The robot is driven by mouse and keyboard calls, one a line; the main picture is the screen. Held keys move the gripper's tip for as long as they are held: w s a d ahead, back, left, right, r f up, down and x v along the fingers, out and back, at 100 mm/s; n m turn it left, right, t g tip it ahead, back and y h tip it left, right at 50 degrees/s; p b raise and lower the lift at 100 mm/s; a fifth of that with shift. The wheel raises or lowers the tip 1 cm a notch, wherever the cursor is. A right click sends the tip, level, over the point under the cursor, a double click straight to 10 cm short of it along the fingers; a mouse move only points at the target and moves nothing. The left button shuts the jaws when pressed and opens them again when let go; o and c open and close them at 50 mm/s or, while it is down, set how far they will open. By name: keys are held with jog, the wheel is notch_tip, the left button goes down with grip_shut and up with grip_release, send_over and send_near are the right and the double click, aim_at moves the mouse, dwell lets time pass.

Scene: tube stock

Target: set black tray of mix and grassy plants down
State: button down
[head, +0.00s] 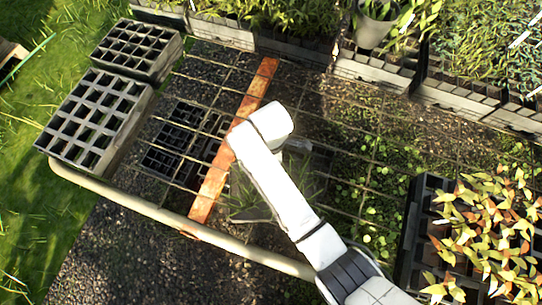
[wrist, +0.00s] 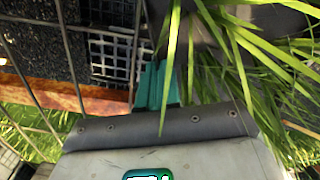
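The black tray (head: 255,213) of mix and grassy plants shows beside and partly behind my white arm in the head view, over the wire mesh bench. In the wrist view the tray's dark wall (wrist: 198,36) is at the top, with long green grassy leaves (wrist: 245,60) spilling over it and to the right. My gripper (wrist: 158,72) shows there with its teal fingers close together at the tray's edge; they look shut on it. Leaves cover part of the fingers and tray. The head view hides the fingers behind the arm. The gap between tray and mesh cannot be judged.
The wire mesh bench (head: 340,192) has a rusty orange bar (head: 235,139) across it and a pale front rail (head: 125,204). Empty cell trays (head: 97,112) stand at the left. Planted trays line the back, and a reddish-leaved plant tray (head: 414,230) stands at the right.

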jog(key=c, duration=1.3)
grip_release()
jog(key=shift+o, duration=0.2)
notch_tip(320, 180, up, 11)
jog(key=shift+f, duration=0.15)
jog(key=shift+w+d, duration=0.1)
jog(key=s+d+f+m, duration=0.2)
jog(key=s+d+m, duration=0.25)
jog(key=d, duration=0.35)
jog(key=s+d+f+m, duration=0.3)
jog(key=s+d+m, duration=0.15)
jog(key=d, duration=0.25)
jog(key=s+d+r+m+t, duration=0.1)
jog(key=s+d+r+m, duration=0.1)
jog(key=s+d+m, duration=0.7)
jog(key=s+d, duration=0.2)
jog(key=s, duration=0.1)
jog(key=shift+s+d+m+b, duration=0.25)
jog(key=shift+d+m+b, duration=0.05)
jog(key=shift+d+m, duration=0.1)
